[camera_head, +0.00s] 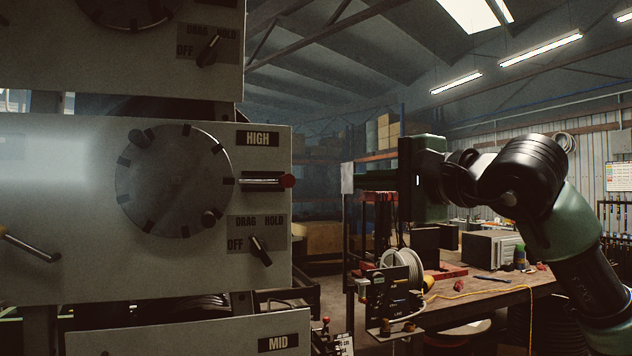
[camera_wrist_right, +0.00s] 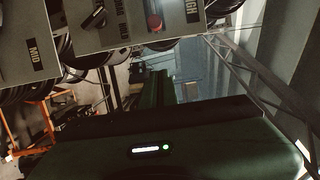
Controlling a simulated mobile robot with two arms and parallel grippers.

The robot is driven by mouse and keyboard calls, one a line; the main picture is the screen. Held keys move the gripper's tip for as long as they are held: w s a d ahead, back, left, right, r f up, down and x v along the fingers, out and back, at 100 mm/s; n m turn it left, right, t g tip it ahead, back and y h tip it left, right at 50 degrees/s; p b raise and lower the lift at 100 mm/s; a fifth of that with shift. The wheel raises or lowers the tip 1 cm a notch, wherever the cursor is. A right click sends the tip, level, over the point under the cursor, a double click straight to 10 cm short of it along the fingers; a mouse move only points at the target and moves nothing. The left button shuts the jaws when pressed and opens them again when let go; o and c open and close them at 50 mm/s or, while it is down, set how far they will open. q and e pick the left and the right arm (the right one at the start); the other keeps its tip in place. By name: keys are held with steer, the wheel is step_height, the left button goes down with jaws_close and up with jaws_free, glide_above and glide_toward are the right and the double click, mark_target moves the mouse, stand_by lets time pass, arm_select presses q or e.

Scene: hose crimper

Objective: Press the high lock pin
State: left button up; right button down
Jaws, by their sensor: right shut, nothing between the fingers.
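The high lock pin (camera_head: 287,181) is a short rod with a red tip in a slot under the HIGH label (camera_head: 257,139), at the right edge of the grey panel (camera_head: 80,270). Its red tip also shows in the right wrist view (camera_wrist_right: 154,22), near the top. My right gripper (camera_head: 350,180) is shut and empty. It points left toward the panel at about the pin's height in the head view, with a visible gap between them. Its dark green fingers (camera_wrist_right: 155,90) show in the right wrist view. My left gripper is in neither view.
A large round dial (camera_head: 173,180) is left of the pin, and a DRAG/HOLD/OFF switch (camera_head: 260,250) is below it. A metal lever (camera_head: 30,247) sticks out at the left. A MID panel (camera_head: 190,335) is underneath. A cluttered workbench (camera_head: 500,300) stands behind my right arm.

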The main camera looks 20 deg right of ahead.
steer(key=shift+a+r, duration=0.1)
steer(key=shift+a, duration=0.05)
steer(key=w+a+p, duration=0.6)
steer(key=w, duration=0.3)
steer(key=shift+w+a+p, duration=0.3)
steer(key=shift+a+p, duration=0.05)
steer(key=shift+p, duration=0.05)
